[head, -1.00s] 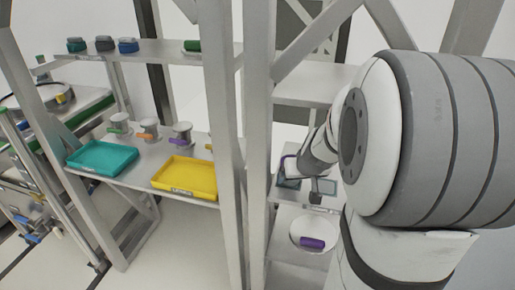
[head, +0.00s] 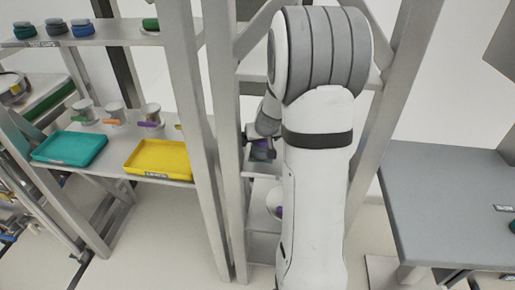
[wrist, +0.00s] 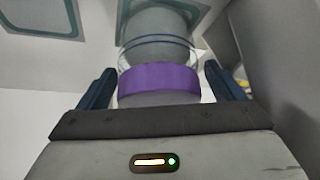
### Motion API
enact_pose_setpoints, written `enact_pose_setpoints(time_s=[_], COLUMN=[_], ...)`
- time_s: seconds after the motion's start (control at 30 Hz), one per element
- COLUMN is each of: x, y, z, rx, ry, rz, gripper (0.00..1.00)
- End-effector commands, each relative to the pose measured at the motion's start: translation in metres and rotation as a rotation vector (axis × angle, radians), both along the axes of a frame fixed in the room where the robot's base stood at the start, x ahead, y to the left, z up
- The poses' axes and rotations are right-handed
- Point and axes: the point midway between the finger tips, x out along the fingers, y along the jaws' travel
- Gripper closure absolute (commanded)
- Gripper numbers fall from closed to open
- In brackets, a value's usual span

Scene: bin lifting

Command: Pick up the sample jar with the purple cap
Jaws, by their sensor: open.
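The sample jar with the purple cap (wrist: 160,83) fills the middle of the wrist view. It has a clear glass body and a wide purple band. My gripper (wrist: 160,68) is open, with one dark blue finger on each side of the jar. Small gaps seem to show between the fingers and the jar; whether either touches is hard to tell. In the head view my gripper (head: 257,139) is small and partly hidden by my arm, at the shelf behind the frame posts.
Metal frame posts (head: 183,90) stand close to the left of my arm. A teal tray (head: 70,148) and a yellow tray (head: 158,158) lie on the left shelf. A grey table (head: 450,205) is at the right. A round white item with purple sits lower down, mostly hidden.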

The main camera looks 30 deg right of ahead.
Motion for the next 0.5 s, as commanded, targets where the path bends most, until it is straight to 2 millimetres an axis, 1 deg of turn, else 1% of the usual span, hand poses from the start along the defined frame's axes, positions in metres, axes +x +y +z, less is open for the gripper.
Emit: enact_pose_setpoints(time_s=[0.07, 0.27, 0.5], x=[0.0016, 0.0014, 0.0010], y=[-0.0003, -0.0007, -0.0010], z=[-0.0029, -0.0025, -0.0024], rx=[0.001, 0.001, 0.000], ry=[0.000, 0.000, 0.000], rz=[-0.001, -0.001, -0.001], gripper=[0.12, 0.12, 0.31])
